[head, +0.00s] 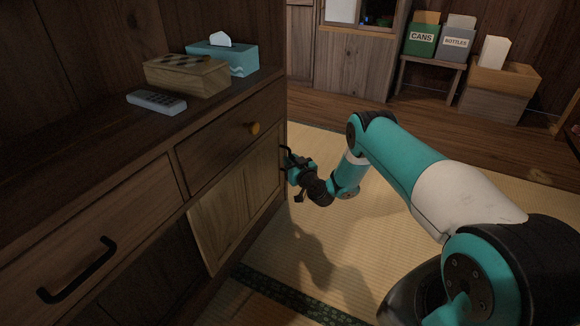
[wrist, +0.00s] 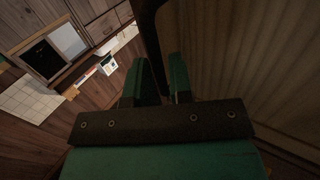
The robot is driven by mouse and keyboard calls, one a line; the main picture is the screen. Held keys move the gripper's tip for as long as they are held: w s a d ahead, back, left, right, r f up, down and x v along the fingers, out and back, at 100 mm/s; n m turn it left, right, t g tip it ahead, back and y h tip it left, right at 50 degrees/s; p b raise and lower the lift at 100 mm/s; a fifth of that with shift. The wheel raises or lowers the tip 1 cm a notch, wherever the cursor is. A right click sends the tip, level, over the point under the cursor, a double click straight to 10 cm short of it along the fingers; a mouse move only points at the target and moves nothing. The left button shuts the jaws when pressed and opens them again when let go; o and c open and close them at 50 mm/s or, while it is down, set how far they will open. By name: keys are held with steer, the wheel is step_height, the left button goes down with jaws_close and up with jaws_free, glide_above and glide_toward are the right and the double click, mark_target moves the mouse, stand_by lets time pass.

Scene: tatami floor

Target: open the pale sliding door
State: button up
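The pale sliding door (head: 236,202) is a light wood panel low in the dark cabinet, under the right-hand drawer. A dark area lies to its left. My gripper (head: 291,165) is at the door's right end, beside a dark upright handle that it partly hides. In the wrist view, the dark handle bar (wrist: 149,30) runs down between the two green fingers of my gripper (wrist: 162,75). The fingers are close together on either side of the bar and look shut on it. The pale ribbed surface (wrist: 255,70) fills the right of that view. Exact finger contact is in shadow.
A drawer with a black handle (head: 78,270) is at left. A remote (head: 157,102), a wooden box (head: 187,77) and a tissue box (head: 232,58) stand on top. Tatami floor (head: 290,250) is clear.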

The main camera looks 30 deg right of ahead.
steer(key=shift+w, duration=0.65)
steer(key=shift+c, duration=0.2)
jaws_close()
steer(key=shift+d, duration=0.1)
